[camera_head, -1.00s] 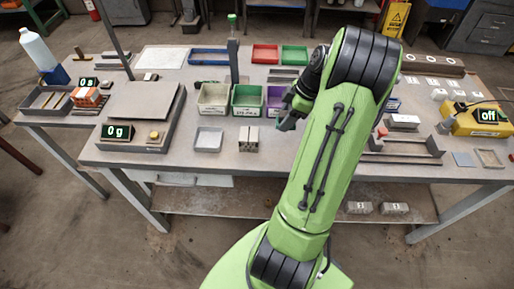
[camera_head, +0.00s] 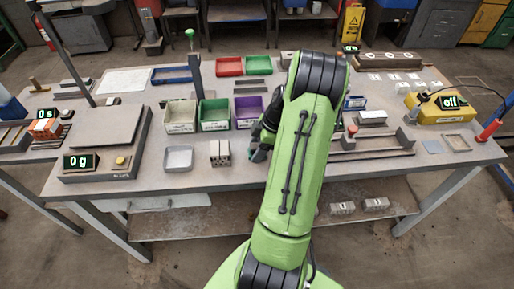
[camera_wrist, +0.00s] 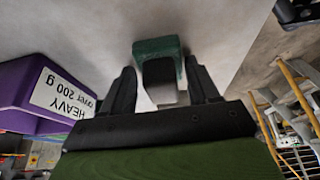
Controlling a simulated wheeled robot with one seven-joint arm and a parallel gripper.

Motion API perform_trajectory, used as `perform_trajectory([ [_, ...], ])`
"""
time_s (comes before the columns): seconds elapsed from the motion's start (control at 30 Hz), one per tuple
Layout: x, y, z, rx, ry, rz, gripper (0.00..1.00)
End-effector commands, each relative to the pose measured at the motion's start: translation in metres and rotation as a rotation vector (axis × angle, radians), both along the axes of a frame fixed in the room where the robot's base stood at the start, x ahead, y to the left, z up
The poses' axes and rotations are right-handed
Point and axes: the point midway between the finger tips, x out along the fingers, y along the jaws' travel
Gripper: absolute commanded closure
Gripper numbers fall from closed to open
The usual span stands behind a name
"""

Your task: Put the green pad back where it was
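In the wrist view a dark green U-shaped piece (camera_wrist: 158,47), which I take for the green pad, sits between my two fingers, with a pale grey part inside it. In the head view my gripper (camera_head: 258,150) is a dark shape over the bench, in front of the purple bin (camera_head: 250,111) and right of a small grey block (camera_head: 220,153). The piece it holds cannot be made out there. The purple bin also shows close by in the wrist view (camera_wrist: 25,95), labelled HEAVY.
A white bin (camera_head: 180,117) and a green bin (camera_head: 215,115) stand left of the purple one. A scale (camera_head: 105,140) reads 0 g. A shallow tray (camera_head: 178,158) lies in front of the bins. Fixtures (camera_head: 370,145) and a yellow box (camera_head: 440,108) stand on the right.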

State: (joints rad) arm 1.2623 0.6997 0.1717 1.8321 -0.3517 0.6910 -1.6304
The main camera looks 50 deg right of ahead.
Motion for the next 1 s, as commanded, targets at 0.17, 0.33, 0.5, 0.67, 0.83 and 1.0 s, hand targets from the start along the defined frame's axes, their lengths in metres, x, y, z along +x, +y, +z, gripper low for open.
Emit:
perform_trajectory([
  [0.17, -0.001, 0.001, -0.001, 0.006, 0.005, 0.0, 0.28],
  [0.33, -0.001, 0.001, -0.001, 0.006, 0.004, 0.0, 0.28],
  [0.5, -0.001, 0.001, 0.001, 0.005, 0.003, 0.0, 0.28],
  [0.67, -0.007, -0.006, 0.026, 0.0, 0.003, -0.001, 0.28],
  [0.83, -0.021, -0.018, 0.072, -0.001, 0.001, -0.002, 0.28],
  [1.0, -0.031, -0.027, 0.104, 0.001, 0.002, 0.0, 0.28],
])
